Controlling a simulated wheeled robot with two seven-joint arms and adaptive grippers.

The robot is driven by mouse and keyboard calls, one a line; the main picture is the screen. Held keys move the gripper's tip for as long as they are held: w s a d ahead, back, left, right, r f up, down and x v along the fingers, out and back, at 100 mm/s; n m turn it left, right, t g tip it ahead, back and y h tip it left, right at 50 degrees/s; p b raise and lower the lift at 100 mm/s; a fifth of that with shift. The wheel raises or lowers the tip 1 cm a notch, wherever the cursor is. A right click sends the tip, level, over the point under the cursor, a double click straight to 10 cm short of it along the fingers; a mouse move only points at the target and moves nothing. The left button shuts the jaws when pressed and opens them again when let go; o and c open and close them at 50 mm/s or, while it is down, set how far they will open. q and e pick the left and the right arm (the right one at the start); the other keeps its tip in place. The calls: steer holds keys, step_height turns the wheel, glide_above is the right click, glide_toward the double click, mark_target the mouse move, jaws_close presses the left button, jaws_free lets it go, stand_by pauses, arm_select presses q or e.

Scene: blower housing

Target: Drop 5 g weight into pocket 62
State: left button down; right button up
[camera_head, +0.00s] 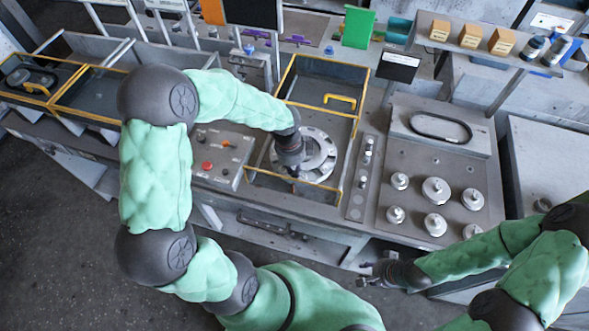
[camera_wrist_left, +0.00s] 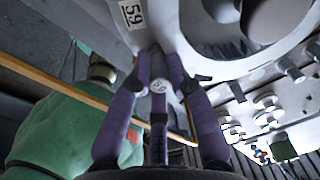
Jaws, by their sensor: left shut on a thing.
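My left gripper (camera_head: 293,174) is over the near part of the round metal rotor (camera_head: 318,150) inside the yellow-framed enclosure. In the left wrist view its purple fingers (camera_wrist_left: 160,82) are shut on a small round metal weight (camera_wrist_left: 160,87), seen end-on between the tips. The grey rotor surface (camera_wrist_left: 205,65) lies just past the tips, with a white label 59 (camera_wrist_left: 131,14) near them. I cannot make out pocket 62 or the weight's marking. My right gripper (camera_head: 368,276) is low in front of the bench's edge, away from the rotor; its finger opening is unclear.
A yellow rail (camera_head: 295,181) runs along the enclosure's near side. A control panel (camera_head: 222,152) with a red button stands left of it. A narrow strip (camera_head: 356,205) with small weights lies right of it, then a plate (camera_head: 408,220) with several larger knobbed weights.

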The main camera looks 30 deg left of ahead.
arm_select(q)
steer(key=shift+s+d+f, duration=0.25)
steer(key=shift+s+f, duration=0.6)
steer(key=shift+f, duration=0.3)
arm_select(e)
steer(key=shift+f, duration=0.3)
arm_select(q)
steer(key=shift+w+a+f+g, duration=0.1)
steer(key=shift+w+f+g, duration=0.05)
steer(key=shift+w+g, duration=0.15)
steer(key=c, duration=1.6)
jaws_free()
steer(key=shift+w+a+f, duration=0.1)
steer(key=shift+w+f, duration=0.05)
steer(key=shift+w, duration=0.1)
steer(key=o, duration=0.6)
steer(key=shift+s, duration=0.2)
steer(key=shift+o, duration=0.2)
steer(key=shift+r, duration=0.2)
arm_select(e)
steer(key=shift+w+a, duration=0.2)
steer(key=shift+w, duration=0.1)
arm_select(q)
steer(key=shift+w, duration=0.1)
steer(key=shift+w+r, duration=0.2)
steer(key=shift+r, duration=0.1)
steer(key=shift+r, duration=0.1)
arm_select(e)
steer(key=shift+r, duration=0.1)
